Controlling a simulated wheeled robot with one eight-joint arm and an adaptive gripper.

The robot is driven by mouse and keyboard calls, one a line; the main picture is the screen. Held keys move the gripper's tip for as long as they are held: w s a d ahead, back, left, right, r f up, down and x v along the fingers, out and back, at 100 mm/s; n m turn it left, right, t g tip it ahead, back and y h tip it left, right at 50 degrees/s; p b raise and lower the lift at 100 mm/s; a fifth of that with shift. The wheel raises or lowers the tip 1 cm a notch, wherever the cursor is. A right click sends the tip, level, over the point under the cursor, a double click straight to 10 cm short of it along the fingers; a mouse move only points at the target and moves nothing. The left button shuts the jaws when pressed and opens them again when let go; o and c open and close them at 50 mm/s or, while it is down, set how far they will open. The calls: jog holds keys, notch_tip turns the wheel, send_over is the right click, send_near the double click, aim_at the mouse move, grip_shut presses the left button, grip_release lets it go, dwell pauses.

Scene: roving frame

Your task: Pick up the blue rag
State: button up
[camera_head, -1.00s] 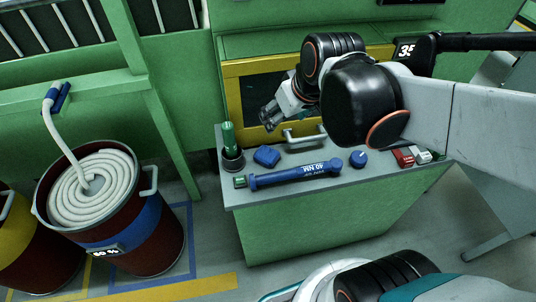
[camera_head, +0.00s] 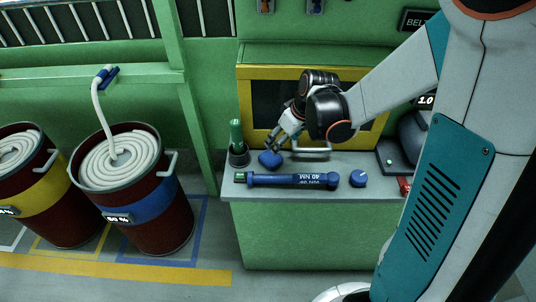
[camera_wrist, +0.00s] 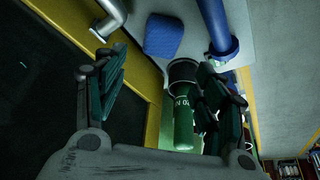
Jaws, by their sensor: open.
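The blue rag (camera_head: 270,158) is a small folded bundle on the back left of the grey bench top (camera_head: 345,192). It also shows at the top middle of the wrist view (camera_wrist: 163,36), beyond my fingertips. My gripper (camera_head: 277,143) is open and empty, just above and slightly right of the rag in the head view. In the wrist view my two dark green fingers (camera_wrist: 160,78) stand wide apart, with the rag not between them. I cannot tell the exact gap to the rag.
A green bottle (camera_head: 236,136) stands in a dark cup left of the rag. A metal handle (camera_head: 311,153) and a yellow-framed panel (camera_head: 255,104) are behind.

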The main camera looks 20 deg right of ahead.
jog(key=b, duration=0.2)
send_over(271, 156)
jog(key=s+d, duration=0.1)
jog(key=s, duration=0.1)
notch_tip(271, 156, down, 7)
jog(key=shift+w+d+r, duration=0.1)
jog(key=shift+w+r, duration=0.05)
jog(key=b+x, duration=0.2)
jog(key=x, duration=0.3)
jog(key=shift+b, duration=0.4)
jog(key=shift+s, duration=0.2)
jog(key=c, duration=0.9)
